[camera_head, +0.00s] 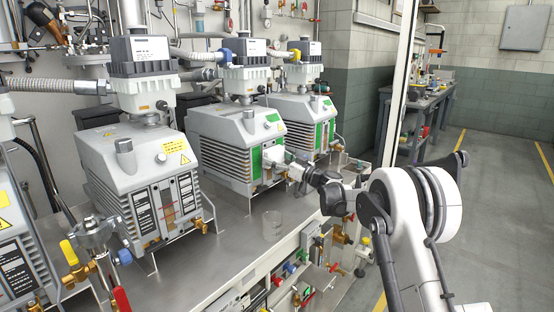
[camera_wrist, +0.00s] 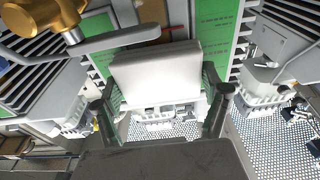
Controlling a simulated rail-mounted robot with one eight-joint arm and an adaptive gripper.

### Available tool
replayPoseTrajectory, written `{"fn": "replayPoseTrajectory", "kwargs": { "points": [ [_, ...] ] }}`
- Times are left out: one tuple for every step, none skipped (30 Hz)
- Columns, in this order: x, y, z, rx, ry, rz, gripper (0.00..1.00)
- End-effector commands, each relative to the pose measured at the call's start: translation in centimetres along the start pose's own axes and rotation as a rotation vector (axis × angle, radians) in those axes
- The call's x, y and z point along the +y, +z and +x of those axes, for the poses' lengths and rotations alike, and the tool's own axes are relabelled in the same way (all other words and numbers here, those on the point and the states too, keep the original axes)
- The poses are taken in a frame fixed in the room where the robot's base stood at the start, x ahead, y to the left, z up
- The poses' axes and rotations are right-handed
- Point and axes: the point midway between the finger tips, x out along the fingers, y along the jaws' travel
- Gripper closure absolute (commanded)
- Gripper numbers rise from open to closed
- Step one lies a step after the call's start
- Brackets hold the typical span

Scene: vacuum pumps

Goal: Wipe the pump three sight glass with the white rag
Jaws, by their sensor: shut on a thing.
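My gripper (camera_wrist: 160,105) is shut on a white rag (camera_wrist: 155,72), a pale folded block between its two dark fingers. In the head view my gripper (camera_head: 288,166) is small at the front of the third pump from the left (camera_head: 220,130), a grey pump with green front panels. In the wrist view the rag is in front of the green panels (camera_wrist: 213,40). A narrow brownish strip (camera_wrist: 150,12) between them looks like the sight glass; the rag hides what lies behind it. I cannot tell whether the rag touches the glass.
A brass valve (camera_wrist: 45,15) with a grey lever (camera_wrist: 115,40) is close by in the wrist view. An empty glass beaker (camera_head: 272,225) stands on the metal bench (camera_head: 215,250). Another pump (camera_head: 300,120) is behind on the right, and one with a yellow label (camera_head: 140,175) on the left.

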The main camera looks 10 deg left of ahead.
Motion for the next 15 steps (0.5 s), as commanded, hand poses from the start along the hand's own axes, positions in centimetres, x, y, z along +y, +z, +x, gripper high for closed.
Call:
{"fn": "replayPoseTrajectory", "kwargs": {
  "points": [
    [-0.5, 0.1, 0.1, 0.0, -0.002, 0.0, 0.43],
    [-0.8, 0.1, 0.2, 0.0, -0.003, 0.0, 0.43],
    [-1.1, 0.1, 0.2, 0.0, -0.003, 0.0, 0.43],
    [-1.3, 0.1, 0.2, 0.0, -0.003, 0.0, 0.43],
    [-1.5, 0.1, 0.2, 0.0, -0.003, 0.001, 0.43],
    [-1.7, 0.1, 0.2, 0.0, -0.003, 0.0, 0.43],
    [-1.8, 0.1, 0.2, 0.0, -0.003, 0.0, 0.43],
    [-1.8, 0.1, 0.2, 0.0, -0.003, 0.0, 0.43],
    [-1.8, 0.1, 0.2, 0.0, -0.003, 0.0, 0.43],
    [-1.8, 0.1, 0.2, 0.0, -0.003, 0.0, 0.43],
    [-1.7, 0.1, 0.2, 0.0, -0.003, 0.0, 0.43],
    [-1.5, 0.1, 0.2, 0.0, -0.003, 0.0, 0.43],
    [-1.3, 0.1, 0.2, 0.0, -0.002, 0.0, 0.43],
    [-1.1, 0.1, 0.2, 0.0, -0.002, 0.0, 0.43],
    [-0.8, 0.1, 0.2, 0.0, -0.002, 0.0, 0.43]
  ]
}}
